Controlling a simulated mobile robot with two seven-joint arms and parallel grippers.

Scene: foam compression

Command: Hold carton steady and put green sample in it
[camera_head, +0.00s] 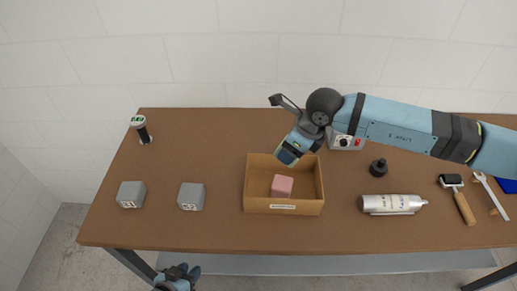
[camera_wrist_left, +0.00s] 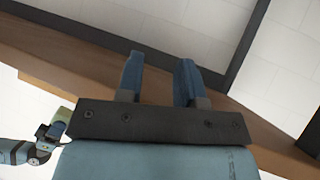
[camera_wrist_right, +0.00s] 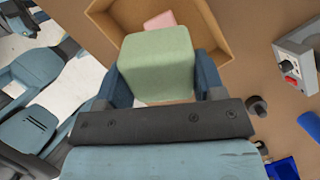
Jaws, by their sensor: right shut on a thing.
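The open brown carton (camera_head: 256,204) stands on the middle of the table with a pink block (camera_head: 282,186) inside. My left gripper (camera_wrist_left: 158,68) is open and empty. In the head view it is low, in front of the table's front edge, away from the carton.
Two grey blocks (camera_head: 131,194) (camera_head: 191,196) stand left of the carton, and a dark green-topped object (camera_head: 141,128) farther back.

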